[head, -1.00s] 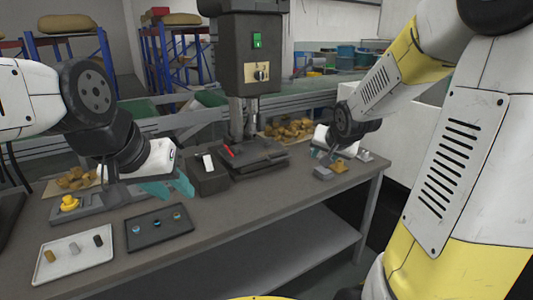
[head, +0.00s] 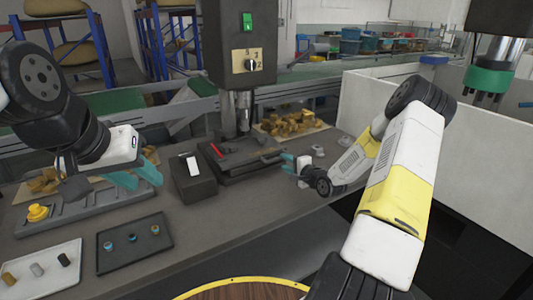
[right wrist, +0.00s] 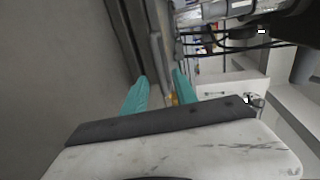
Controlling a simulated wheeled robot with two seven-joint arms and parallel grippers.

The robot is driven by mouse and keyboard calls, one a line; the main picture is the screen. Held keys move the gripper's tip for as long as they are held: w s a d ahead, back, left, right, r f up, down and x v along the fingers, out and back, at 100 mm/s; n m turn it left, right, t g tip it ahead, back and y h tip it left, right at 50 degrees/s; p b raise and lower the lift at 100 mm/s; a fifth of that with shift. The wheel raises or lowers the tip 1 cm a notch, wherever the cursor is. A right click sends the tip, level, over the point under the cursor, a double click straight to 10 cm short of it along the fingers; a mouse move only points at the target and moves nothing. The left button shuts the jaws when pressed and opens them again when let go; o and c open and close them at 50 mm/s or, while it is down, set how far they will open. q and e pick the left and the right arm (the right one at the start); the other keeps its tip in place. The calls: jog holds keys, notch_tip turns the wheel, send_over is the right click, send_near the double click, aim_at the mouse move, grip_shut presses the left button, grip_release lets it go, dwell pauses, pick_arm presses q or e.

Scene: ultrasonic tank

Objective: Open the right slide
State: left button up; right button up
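I cannot tell for sure which part is the right slide. A dark machine base (head: 240,158) with a flat plate and a bar along its right side stands under the column in the head view. My right gripper (head: 289,164) is beside the right end of this base, its teal fingers pointing left. In the right wrist view its fingers (right wrist: 160,78) are apart, with a long grey bar (right wrist: 158,50) lying ahead between them. A small yellow-orange spot shows there too. My left gripper (head: 150,180) is open and empty above the table, left of a dark box.
A grey rail fixture (head: 90,206) with a yellow knob (head: 37,212) lies at left. A dark tray (head: 134,262) and a white tray (head: 45,285) hold small parts in front. A dark box (head: 194,180) stands left of the base. Brown pieces (head: 290,123) lie behind. A pale wall (head: 430,130) stands at right.

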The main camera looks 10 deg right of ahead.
aim_at(279, 159)
jog(key=x, duration=0.6)
jog(key=shift+w, duration=0.15)
jog(key=shift+c, duration=0.2)
grip_shut()
dwell(1.1)
